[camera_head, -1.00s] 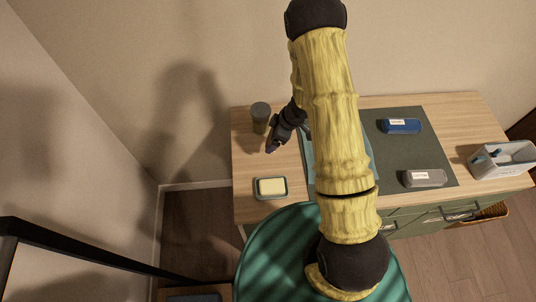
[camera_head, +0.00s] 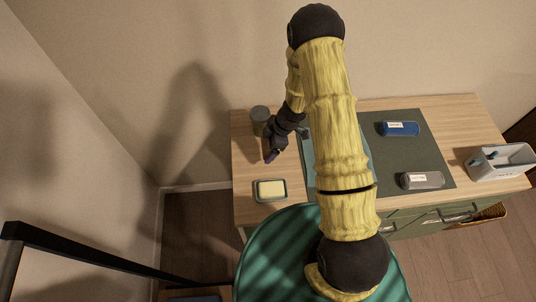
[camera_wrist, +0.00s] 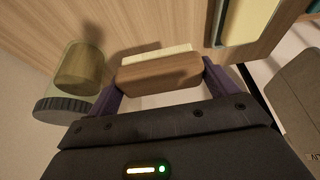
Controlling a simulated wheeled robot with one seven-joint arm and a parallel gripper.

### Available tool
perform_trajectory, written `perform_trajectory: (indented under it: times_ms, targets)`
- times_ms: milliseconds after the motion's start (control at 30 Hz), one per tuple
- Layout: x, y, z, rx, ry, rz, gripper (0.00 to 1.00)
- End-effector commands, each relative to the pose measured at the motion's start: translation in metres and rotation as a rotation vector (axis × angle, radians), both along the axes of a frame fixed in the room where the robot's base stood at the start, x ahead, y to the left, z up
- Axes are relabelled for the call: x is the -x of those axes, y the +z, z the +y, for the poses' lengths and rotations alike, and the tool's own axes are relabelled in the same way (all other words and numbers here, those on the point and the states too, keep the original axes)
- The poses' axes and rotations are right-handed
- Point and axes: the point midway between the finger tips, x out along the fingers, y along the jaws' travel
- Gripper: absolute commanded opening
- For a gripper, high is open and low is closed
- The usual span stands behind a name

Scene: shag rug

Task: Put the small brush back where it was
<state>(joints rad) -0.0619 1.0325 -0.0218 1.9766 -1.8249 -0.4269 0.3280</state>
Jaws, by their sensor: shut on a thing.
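My gripper (camera_wrist: 160,80) is shut on the small brush (camera_wrist: 158,73), one purple finger at each end of its wooden back. Its pale bristles face the desk's wood top in the wrist view. I cannot tell whether they touch it. In the head view my gripper (camera_head: 272,156) is over the left part of the desk (camera_head: 244,207), between a dark round jar and a small tray. The brush cannot be made out there.
The jar (camera_head: 260,115) stands behind my gripper; it also shows in the wrist view (camera_wrist: 80,68). The tray (camera_head: 283,197) in front holds a yellow block (camera_head: 270,189). A dark mat (camera_head: 420,150) carries a blue case (camera_head: 400,129) and a grey case (camera_head: 422,180). A pale bin (camera_head: 510,165) stands far right.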

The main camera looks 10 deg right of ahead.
Motion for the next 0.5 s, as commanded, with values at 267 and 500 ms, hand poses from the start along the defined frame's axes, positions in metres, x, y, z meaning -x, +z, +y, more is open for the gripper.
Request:
perform_trajectory:
  times_ms: [267,500]
  targets:
    - [0.0,-0.019,0.0,0.0,0.001,-0.001,0.65]
    - [0.0,-0.022,0.0,-0.001,-0.001,0.0,0.65]
